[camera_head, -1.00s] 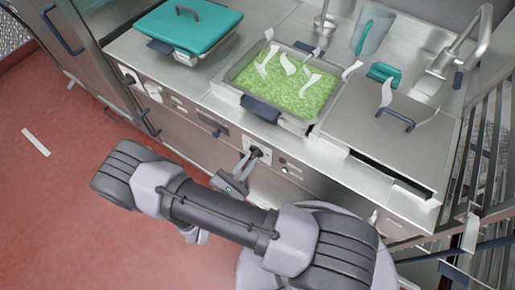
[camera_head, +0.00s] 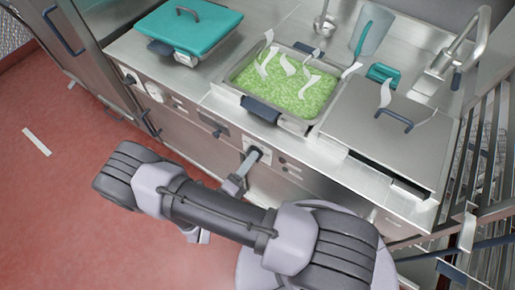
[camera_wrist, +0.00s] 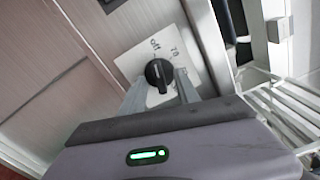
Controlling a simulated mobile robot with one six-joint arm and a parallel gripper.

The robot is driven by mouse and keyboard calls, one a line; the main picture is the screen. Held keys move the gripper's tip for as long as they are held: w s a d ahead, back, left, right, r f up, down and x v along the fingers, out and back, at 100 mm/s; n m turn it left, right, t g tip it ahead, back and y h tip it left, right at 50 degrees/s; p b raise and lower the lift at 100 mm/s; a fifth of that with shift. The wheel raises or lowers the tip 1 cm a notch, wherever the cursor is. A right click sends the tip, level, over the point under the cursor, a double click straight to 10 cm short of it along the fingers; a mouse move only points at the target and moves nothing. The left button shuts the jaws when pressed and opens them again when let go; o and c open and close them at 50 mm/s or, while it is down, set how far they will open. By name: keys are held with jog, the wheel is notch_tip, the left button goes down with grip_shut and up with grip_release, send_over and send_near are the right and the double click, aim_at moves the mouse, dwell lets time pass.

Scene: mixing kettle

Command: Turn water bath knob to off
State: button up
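The black knob (camera_wrist: 159,76) sits on a white plate (camera_wrist: 187,62) in the wrist view. The knob's bar runs roughly up and down in that view. My gripper (camera_wrist: 163,77) is open, with one finger on each side of the knob and narrow gaps; I cannot tell whether either finger touches it. In the head view my gripper (camera_head: 249,159) is at the front panel below the green bath, and largely hides the knob.
A bath of green contents with pale strips (camera_head: 300,92) is above the panel. A teal-lidded pan (camera_head: 187,25) stands to its left, and a steel lid (camera_head: 375,130) to its right. A railing (camera_head: 485,150) stands at the right.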

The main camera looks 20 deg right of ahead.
jog(key=v, duration=0.7)
jog(key=shift+b, duration=0.4)
jog(key=s+d+r+n+g+y, duration=0.1)
jog(key=s+r+n+y, duration=0.1)
jog(key=r+n+y, duration=0.3)
jog(key=s+d+r+n+g+y, duration=0.1)
jog(key=r+n+y, duration=0.5)
jog(key=r+n, duration=0.7)
jog(key=s+d+r+n+g+y, duration=0.1)
jog(key=s+r+n+g+y, duration=0.1)
jog(key=r+n+y, duration=0.3)
notch_tip(320, 180, up, 9)
jog(key=s+n, duration=0.1)
jog(key=n, duration=0.3)
jog(key=shift+s+d+r+n+g+y, duration=0.2)
jog(key=shift+s+d+n+g+y, duration=0.1)
jog(key=shift+s+d+n+g, duration=0.1)
